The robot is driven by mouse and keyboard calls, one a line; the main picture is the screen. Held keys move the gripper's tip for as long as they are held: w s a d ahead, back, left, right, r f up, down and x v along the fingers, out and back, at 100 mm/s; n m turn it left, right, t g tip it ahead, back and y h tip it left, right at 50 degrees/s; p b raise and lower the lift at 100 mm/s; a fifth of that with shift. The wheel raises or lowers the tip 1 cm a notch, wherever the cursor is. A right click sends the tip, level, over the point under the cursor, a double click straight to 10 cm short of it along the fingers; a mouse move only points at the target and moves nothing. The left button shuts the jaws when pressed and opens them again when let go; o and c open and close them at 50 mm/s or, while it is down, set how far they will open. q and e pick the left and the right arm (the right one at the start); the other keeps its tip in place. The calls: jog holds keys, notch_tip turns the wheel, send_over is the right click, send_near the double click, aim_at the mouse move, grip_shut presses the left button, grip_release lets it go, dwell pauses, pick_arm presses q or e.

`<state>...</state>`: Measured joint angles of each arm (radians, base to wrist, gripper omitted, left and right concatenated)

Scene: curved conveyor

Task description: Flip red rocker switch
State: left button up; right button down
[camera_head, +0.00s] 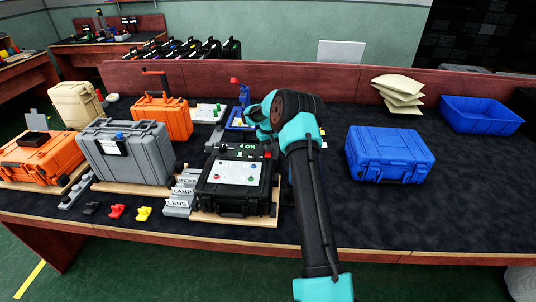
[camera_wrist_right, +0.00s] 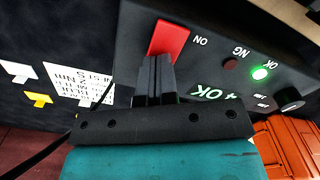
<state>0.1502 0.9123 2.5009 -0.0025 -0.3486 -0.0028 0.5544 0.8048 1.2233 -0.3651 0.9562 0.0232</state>
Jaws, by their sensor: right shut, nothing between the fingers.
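The red rocker switch (camera_wrist_right: 168,37) sits in a dark panel (camera_wrist_right: 215,40) in the right wrist view, beside the word ON. My right gripper (camera_wrist_right: 156,62) is shut and empty. Its fingertips overlap the lower end of the switch in the picture and hide that part; I cannot tell whether they touch it. In the head view, my right arm reaches over the bench to the right of the black tester box (camera_head: 236,180), which has a green "4 OK" readout. My left gripper is not in view.
The panel has a lit green OK lamp (camera_wrist_right: 260,73), a dark NG lamp (camera_wrist_right: 230,64) and a knob (camera_wrist_right: 289,96). A grey case (camera_head: 128,155) and orange cases stand left. A blue case (camera_head: 390,155) stands right, with clear bench in front.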

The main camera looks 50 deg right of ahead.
jog(key=shift+f, duration=0.25)
jog(key=shift+r, duration=3.55)
